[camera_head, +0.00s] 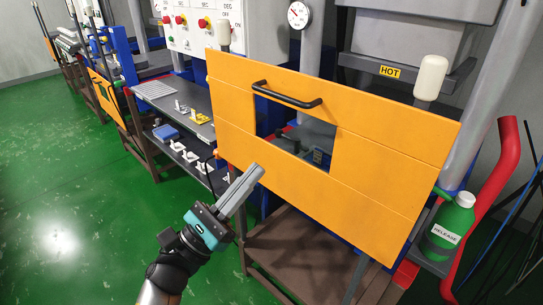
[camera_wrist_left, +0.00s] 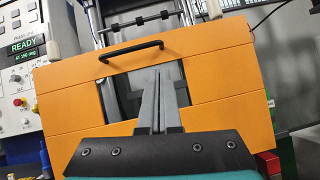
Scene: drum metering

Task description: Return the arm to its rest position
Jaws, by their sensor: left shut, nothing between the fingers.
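My left gripper (camera_head: 252,173) is in front of the lower left part of an orange guard panel (camera_head: 390,135). Its fingers are shut together and hold nothing. In the left wrist view the closed fingers (camera_wrist_left: 159,72) overlap the window opening of the orange panel (camera_wrist_left: 225,70). A black handle (camera_head: 287,95) is on the panel above the window, and it also shows in the left wrist view (camera_wrist_left: 131,50). I cannot tell whether the fingers touch the panel. My right gripper is not in view.
A green bottle labelled RELEASE (camera_head: 451,222) stands at the right beside a red pipe (camera_head: 490,195). Shelves with small parts (camera_head: 190,112) are left of the panel. A control box (camera_head: 195,25) is behind. The green floor (camera_head: 70,190) at left is clear.

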